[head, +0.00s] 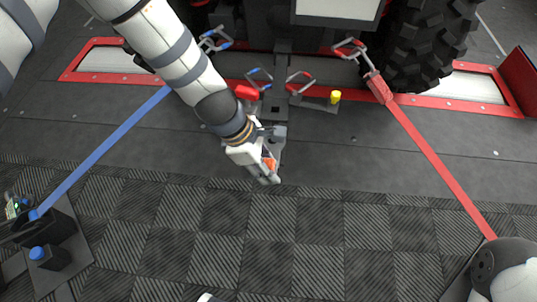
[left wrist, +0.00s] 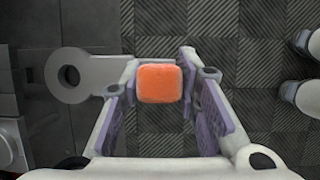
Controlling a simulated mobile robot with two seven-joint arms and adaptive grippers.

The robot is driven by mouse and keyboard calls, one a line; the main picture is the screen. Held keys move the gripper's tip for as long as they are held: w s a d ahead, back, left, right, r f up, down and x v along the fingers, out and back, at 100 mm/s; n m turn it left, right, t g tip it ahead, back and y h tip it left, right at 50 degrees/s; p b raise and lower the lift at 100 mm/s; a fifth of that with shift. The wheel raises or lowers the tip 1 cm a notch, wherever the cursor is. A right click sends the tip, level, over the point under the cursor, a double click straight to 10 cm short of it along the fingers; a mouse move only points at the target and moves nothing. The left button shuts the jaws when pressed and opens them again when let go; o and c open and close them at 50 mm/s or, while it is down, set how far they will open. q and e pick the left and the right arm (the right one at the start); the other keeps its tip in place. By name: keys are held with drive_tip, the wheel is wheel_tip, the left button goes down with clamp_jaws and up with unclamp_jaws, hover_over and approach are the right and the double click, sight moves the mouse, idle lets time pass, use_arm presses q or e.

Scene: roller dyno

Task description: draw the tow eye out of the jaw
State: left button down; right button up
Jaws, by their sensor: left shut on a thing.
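My left gripper (head: 266,165) is shut on an orange block (left wrist: 160,83), which sits between its pads in the left wrist view. A flat grey tow eye (left wrist: 70,75) with a round hole extends left from behind the block. Its whole ring shows in the wrist view, with no jaw around it there. In the head view the tow eye (head: 279,131) is partly hidden by the gripper, below the dark hitch bar (head: 281,98) of the vehicle. I cannot tell from the head view how far it stands from the jaw.
Red shackles (head: 299,82) and blue-pinned shackles (head: 259,78) hang by the hitch. A yellow knob (head: 335,97) stands right of it. A blue strap (head: 105,145) and a red strap (head: 430,155) run taut to the floor anchors. The checkered mat (head: 310,225) in front is mostly clear.

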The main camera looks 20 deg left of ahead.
use_arm(q)
drive_tip(key=s+d+r+p, duration=0.2)
drive_tip(key=s+p, duration=0.2)
drive_tip(key=s, duration=0.4)
drive_tip(key=shift+s+d+r+p, duration=0.2)
drive_tip(key=shift+s+d+p, duration=0.1)
drive_tip(key=shift+s, duration=0.05)
use_arm(e)
drive_tip(key=shift+t, duration=0.3)
drive_tip(key=shift+w+d+r, duration=0.1)
drive_tip(key=shift+w+r, duration=0.1)
drive_tip(key=shift+r, duration=0.45)
drive_tip(key=shift+w+r, duration=0.25)
drive_tip(key=shift+r, duration=0.4)
drive_tip(key=shift+w+d+r, duration=0.1)
drive_tip(key=shift+w+r, duration=0.1)
drive_tip(key=shift+r, duration=0.45)
